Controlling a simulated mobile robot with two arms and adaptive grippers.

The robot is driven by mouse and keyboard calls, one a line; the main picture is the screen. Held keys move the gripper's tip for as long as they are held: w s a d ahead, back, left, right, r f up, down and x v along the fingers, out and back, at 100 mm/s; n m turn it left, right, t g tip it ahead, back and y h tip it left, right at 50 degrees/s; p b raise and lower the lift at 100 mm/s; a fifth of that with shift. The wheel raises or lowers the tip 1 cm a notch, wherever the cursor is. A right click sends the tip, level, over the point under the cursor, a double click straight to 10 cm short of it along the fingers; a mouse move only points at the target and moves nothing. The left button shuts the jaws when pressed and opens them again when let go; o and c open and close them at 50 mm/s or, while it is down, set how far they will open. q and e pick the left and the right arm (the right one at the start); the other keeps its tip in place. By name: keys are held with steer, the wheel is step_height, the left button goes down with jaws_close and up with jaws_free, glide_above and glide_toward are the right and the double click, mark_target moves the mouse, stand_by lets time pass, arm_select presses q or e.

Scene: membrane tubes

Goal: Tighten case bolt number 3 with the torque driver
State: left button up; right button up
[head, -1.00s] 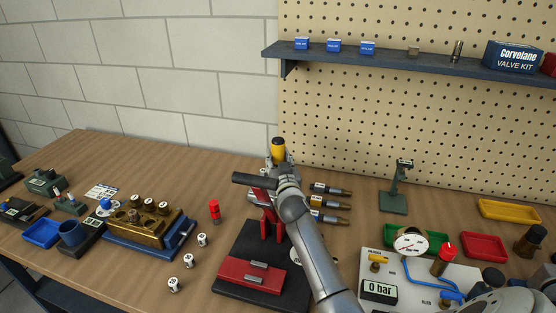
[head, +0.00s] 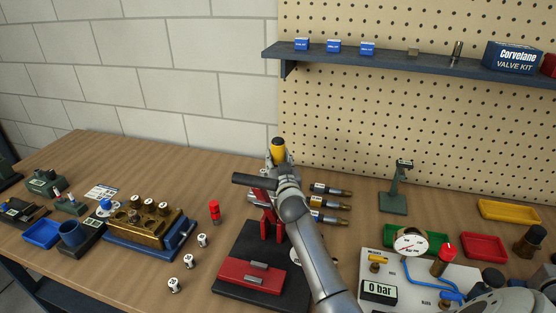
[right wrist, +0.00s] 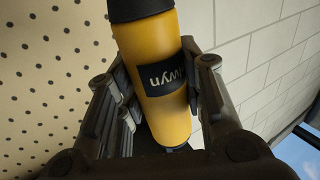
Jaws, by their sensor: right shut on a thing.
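My right gripper (head: 277,161) is shut on the torque driver (head: 278,146), whose yellow handle and black cap stick up above the fingers. In the right wrist view the yellow body (right wrist: 155,60) with a black label sits between both fingers (right wrist: 158,95). The driver's lower end is hidden behind my arm in the head view. The brass case (head: 150,224) stands on a blue base (head: 125,248) at the left, with several bolts or caps on top. I cannot tell which bolt is number 3. My left gripper is not in view.
A black stand with a red bracket (head: 250,273) lies below my right arm. Several small white cylinders (head: 202,240) and a red one (head: 214,211) stand between it and the case. A gauge panel (head: 378,291) is at the right. Bare table lies behind the case.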

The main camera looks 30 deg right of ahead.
mark_target(279, 147)
steer(key=shift+w+r+p, duration=0.1)
steer(key=shift+r+p, duration=0.75)
steer(key=shift+p, duration=0.05)
steer(key=shift+r+p, duration=1.5)
steer(key=shift+r, duration=0.5)
